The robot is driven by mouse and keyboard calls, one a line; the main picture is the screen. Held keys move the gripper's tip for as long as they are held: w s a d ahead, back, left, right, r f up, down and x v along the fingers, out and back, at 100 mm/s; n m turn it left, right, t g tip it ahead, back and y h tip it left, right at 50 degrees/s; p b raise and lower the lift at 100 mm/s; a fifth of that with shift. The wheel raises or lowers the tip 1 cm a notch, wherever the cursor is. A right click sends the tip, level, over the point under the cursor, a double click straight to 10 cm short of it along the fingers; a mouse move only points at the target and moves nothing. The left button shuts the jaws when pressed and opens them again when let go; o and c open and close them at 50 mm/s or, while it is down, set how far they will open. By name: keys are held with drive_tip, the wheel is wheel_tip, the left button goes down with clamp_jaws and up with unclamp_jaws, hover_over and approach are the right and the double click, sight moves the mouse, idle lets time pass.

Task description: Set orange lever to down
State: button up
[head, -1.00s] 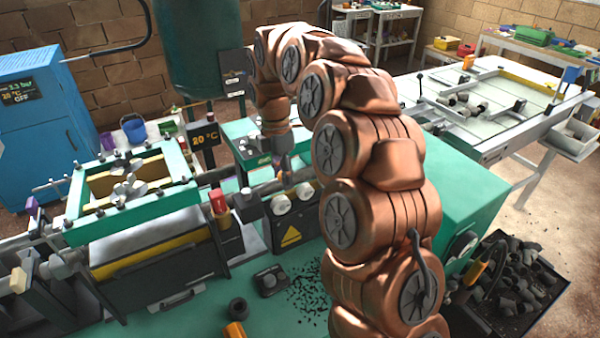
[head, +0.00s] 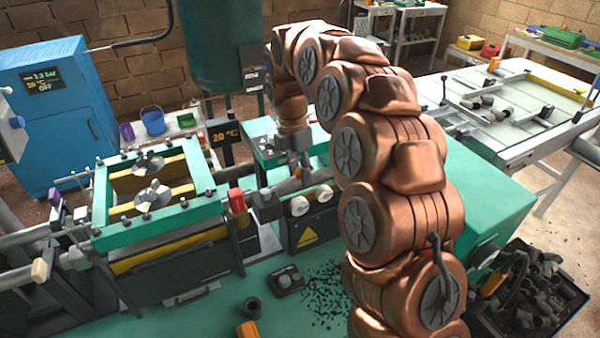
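Several orange parts show in the head view, and I cannot tell for sure which one is the orange lever. An orange grip (head: 493,282) sits on a dark curved handle beside the green machine (head: 487,205), right of my arm. A small orange block (head: 494,65) stands at the far edge of the white frame table. An orange piece (head: 248,330) is cut off at the bottom edge. My gripper (head: 299,164) points down over the middle of the bench, apart from all of these. Its fingers are small and dark against the machine, so their opening cannot be made out.
A green-framed press (head: 110,207) stands left of my gripper. A red-topped part (head: 237,202) and a machine with a yellow warning triangle (head: 307,239) are close by. A black crate of dark plugs (head: 520,335) is at lower right. A blue cabinet (head: 58,130) stands at back left.

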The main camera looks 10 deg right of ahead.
drive_tip(key=o, duration=0.4)
drive_tip(key=shift+o, duration=0.2)
drive_tip(key=shift+w, duration=0.1)
drive_tip(key=shift+w+a+r, duration=0.1)
drive_tip(key=shift+w+r, duration=0.1)
drive_tip(key=shift+r, duration=0.95)
drive_tip(key=shift+w+a+r, duration=0.15)
drive_tip(key=shift+w+r, duration=0.05)
drive_tip(key=shift+r, duration=0.9)
drive_tip(key=shift+w+a+r, duration=0.1)
drive_tip(key=shift+w+r, duration=0.1)
drive_tip(key=shift+r, duration=1.2)
